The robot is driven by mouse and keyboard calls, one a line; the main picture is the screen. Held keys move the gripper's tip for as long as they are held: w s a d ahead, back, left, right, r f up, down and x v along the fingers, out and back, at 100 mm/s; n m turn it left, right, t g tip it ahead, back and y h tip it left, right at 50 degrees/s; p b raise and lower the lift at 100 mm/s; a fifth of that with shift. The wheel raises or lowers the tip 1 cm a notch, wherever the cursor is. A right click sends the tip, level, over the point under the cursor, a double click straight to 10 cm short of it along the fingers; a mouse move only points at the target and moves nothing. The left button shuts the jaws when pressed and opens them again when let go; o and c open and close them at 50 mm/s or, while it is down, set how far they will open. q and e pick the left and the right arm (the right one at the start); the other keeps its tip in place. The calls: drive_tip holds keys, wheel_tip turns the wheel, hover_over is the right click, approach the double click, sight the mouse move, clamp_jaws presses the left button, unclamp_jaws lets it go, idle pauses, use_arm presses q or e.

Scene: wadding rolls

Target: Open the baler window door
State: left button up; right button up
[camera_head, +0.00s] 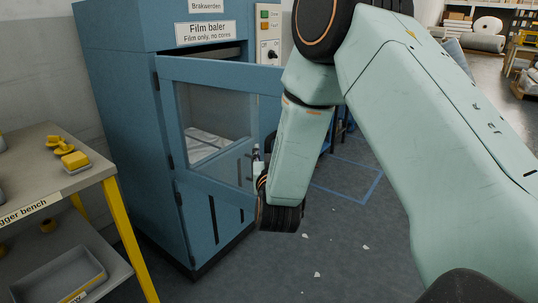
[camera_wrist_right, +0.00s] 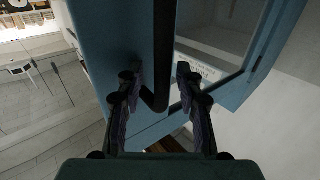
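The blue film baler (camera_head: 117,85) stands at the left in the head view. Its framed window door (camera_head: 215,66) stands ajar, hinged at the left, with a dark gap above its top edge. My right gripper (camera_head: 262,180) is at the door's free edge, partly hidden by its own wrist. In the right wrist view, the dark bar handle (camera_wrist_right: 162,60) runs between the two fingers of my right gripper (camera_wrist_right: 160,85). The fingers are apart, around the handle, with a gap visible at the sides. The blue door frame (camera_wrist_right: 275,40) shows behind. My left gripper is not in view.
A bench (camera_head: 88,178) with yellow legs stands at the left, with yellow items (camera_head: 75,160) on top and a grey tray (camera_head: 70,275) below. Small white scraps (camera_head: 317,274) lie on the open floor in front. Rolls (camera_head: 482,42) stand far back right.

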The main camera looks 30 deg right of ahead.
drive_tip(key=v, duration=1.2)
idle(0.4)
drive_tip(key=s+a+f+n+g+y, duration=0.2)
drive_tip(key=s+a+f+g+y, duration=0.15)
drive_tip(key=f, duration=0.55)
drive_tip(key=s+a+f+n+g+y, duration=0.2)
drive_tip(key=s+f+g+y, duration=0.15)
drive_tip(key=f, duration=0.65)
drive_tip(key=s+a+f+g+y, duration=0.1)
drive_tip(key=s+f+g, duration=0.3)
drive_tip(key=s, duration=0.7)
drive_tip(key=s+a+f+n+g+y, duration=0.1)
drive_tip(key=s+f+g, duration=0.3)
drive_tip(key=s+f, duration=0.5)
drive_tip(key=shift+s+a+f+n+g, duration=0.3)
drive_tip(key=shift+s+a, duration=0.1)
drive_tip(key=shift+s, duration=0.6)
